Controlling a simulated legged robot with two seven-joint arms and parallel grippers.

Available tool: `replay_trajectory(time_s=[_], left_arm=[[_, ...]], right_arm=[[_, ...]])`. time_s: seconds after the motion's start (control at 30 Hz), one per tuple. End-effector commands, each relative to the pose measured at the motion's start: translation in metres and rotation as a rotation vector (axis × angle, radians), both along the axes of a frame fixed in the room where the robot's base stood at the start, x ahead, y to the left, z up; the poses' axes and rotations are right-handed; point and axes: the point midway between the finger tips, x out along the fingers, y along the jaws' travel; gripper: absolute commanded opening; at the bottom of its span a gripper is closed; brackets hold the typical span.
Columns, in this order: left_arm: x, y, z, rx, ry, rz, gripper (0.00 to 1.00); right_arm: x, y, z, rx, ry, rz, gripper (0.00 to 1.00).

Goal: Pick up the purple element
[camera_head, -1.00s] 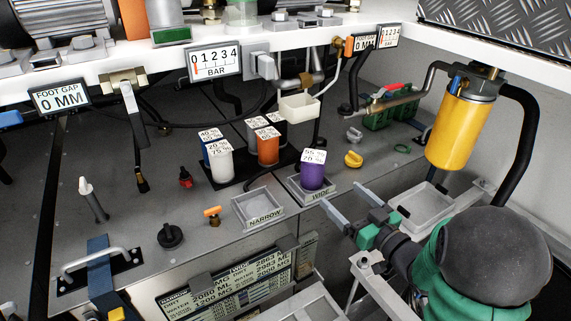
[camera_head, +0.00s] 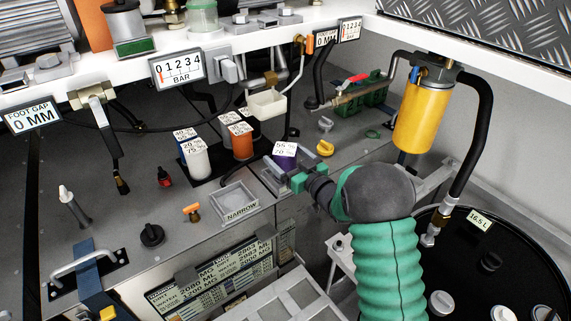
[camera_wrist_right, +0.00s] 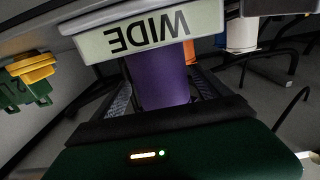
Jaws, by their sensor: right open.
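The purple element (camera_head: 284,156) is an upright cylinder with a white number label on top. It stands in the grey tray marked WIDE (camera_head: 268,181), which my right arm partly hides. My right gripper (camera_head: 285,163) is at this tray, its fingers open on either side of the purple element. In the right wrist view, the purple cylinder (camera_wrist_right: 160,78) shows between the two dark fingers, with the upside-down WIDE plate (camera_wrist_right: 150,32) in front of it. Whether the fingers touch it I cannot tell. My left gripper is out of view.
White (camera_head: 194,158) and orange (camera_head: 240,142) cylinders stand left of the purple one on a black base. The empty NARROW tray (camera_head: 236,200) is nearby at the left. A yellow knob (camera_head: 325,148) and a yellow canister (camera_head: 423,115) are to the right.

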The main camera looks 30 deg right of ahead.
Motion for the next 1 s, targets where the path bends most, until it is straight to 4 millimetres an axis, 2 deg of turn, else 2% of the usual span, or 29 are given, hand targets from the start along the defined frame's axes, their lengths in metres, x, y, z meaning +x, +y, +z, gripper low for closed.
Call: replay_trajectory(time_s=[0.1,0.73,1.0], left_arm=[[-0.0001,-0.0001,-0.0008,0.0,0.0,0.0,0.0],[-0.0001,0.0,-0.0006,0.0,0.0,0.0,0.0],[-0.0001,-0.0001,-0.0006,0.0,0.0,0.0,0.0]], right_arm=[[-0.0007,0.001,-0.0002,0.0,0.0,0.001,0.84],[-0.0014,0.0006,0.0013,-0.001,-0.003,0.0,0.02],[-0.0014,0.0006,0.0027,-0.001,-0.005,0.0,0.0]])
